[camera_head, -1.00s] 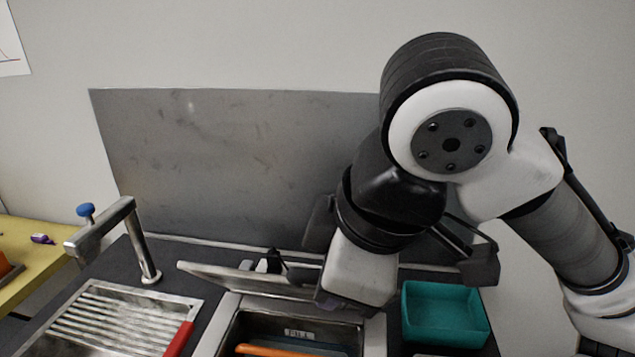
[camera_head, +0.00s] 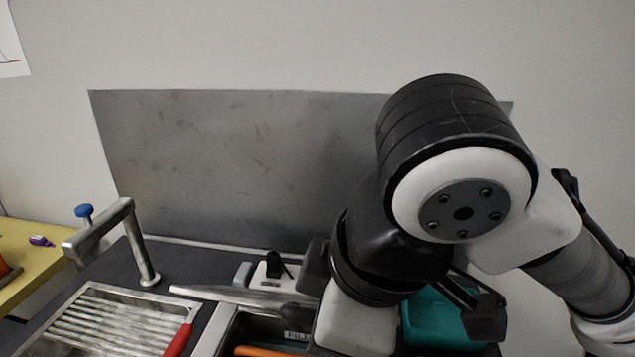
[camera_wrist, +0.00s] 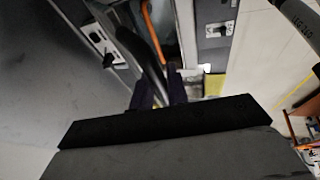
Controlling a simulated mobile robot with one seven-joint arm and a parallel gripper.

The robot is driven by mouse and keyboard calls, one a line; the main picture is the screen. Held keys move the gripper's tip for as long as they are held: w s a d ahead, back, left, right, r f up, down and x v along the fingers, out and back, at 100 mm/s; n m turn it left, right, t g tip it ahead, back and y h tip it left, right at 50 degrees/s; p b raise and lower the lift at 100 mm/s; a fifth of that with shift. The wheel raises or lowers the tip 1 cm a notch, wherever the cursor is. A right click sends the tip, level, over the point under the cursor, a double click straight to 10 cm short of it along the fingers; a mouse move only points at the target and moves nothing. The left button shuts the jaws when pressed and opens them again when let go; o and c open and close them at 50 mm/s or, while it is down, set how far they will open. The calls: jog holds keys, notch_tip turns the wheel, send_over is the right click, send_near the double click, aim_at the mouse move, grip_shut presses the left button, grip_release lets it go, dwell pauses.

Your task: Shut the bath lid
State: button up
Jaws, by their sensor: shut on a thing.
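The grey metal bath lid (camera_head: 235,296) is raised above the bath and shows nearly edge-on in the head view. The bath (camera_head: 213,335) is open below it, with its dark inside partly visible. My gripper is shut on the lid's edge. In the wrist view the two dark fingertips of my gripper (camera_wrist: 162,88) close around the grey lid (camera_wrist: 141,54). In the head view my wrist hides most of the fingers and the right end of the lid.
An orange handle (camera_head: 262,351) lies in the bath and also shows in the wrist view (camera_wrist: 152,30). A teal bin (camera_head: 428,318) stands right, partly behind my arm. A tap (camera_head: 143,250) and a ribbed sink (camera_head: 115,325) with a red bar are left. A metal panel (camera_head: 230,160) stands behind.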

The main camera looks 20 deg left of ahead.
jog(key=shift+s+d+f+b, duration=0.15)
jog(key=shift+s+f+b, duration=0.1)
jog(key=shift+s+f, duration=0.4)
jog(key=shift+s+d+f+b, duration=0.1)
jog(key=shift+s+f+b, duration=0.15)
jog(key=shift+s+f, duration=0.4)
jog(key=shift+f, duration=0.2)
jog(key=shift+s+d+f+b, duration=0.1)
jog(key=shift+s+f+b, duration=0.3)
jog(key=shift+f, duration=0.35)
jog(key=shift+s+d+f+b, duration=0.1)
jog(key=shift+s+f+b, duration=0.2)
jog(key=shift+s+f, duration=0.3)
jog(key=shift+w+f, duration=0.1)
jog(key=shift+f, duration=0.1)
jog(key=shift+s+d+f+b, duration=0.1)
jog(key=shift+s+f+b, duration=0.3)
jog(key=shift+f+b, duration=0.5)
jog(key=shift+s+d+f+b, duration=0.1)
jog(key=shift+s+f+b, duration=0.25)
jog(key=shift+f+b, duration=0.5)
jog(key=shift+b, duration=0.3)
jog(key=shift+s+f+b, duration=0.25)
jog(key=shift+f+b, duration=0.6)
jog(key=shift+b, duration=0.1)
jog(key=shift+s+f+b, duration=0.2)
jog(key=shift+f+b, duration=0.6)
jog(key=shift+b, duration=0.1)
